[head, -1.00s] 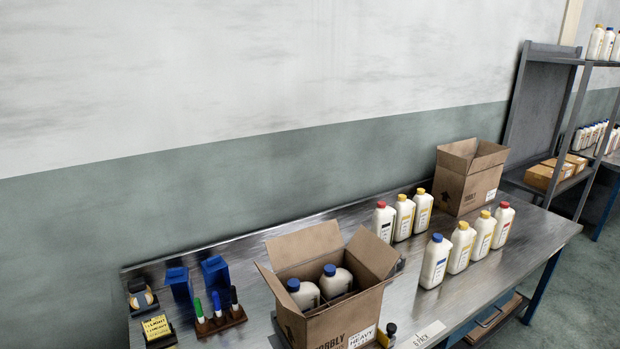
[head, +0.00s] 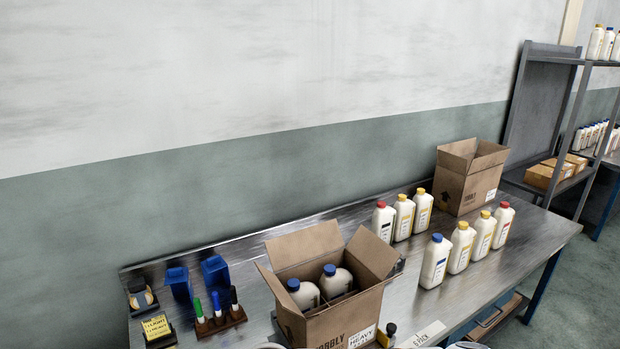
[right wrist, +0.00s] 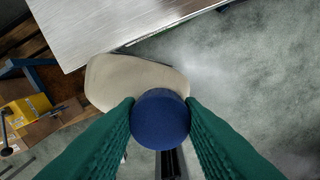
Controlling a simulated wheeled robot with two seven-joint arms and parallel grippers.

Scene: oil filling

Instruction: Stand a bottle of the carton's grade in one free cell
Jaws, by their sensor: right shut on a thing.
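The open carton (head: 338,325), with "HEAVY" on its label, stands on the bench. Two blue-capped bottles stand in it, one at left (head: 305,294) and one at right (head: 336,280); its front cells are hidden by the front wall and flaps. My right gripper (right wrist: 160,118) is shut on the blue cap of a white bottle (right wrist: 125,80), over the floor beside the bench edge in the right wrist view. Another blue-capped bottle (head: 434,263) stands on the bench right of the carton. My left gripper is not in view.
Several yellow- and red-capped bottles stand right of the carton, such as a yellow-capped one (head: 460,250) and a red-capped one (head: 383,222). A second open carton (head: 467,190) stands at the back right. A marker holder (head: 220,323) and blue bins (head: 215,271) are at left.

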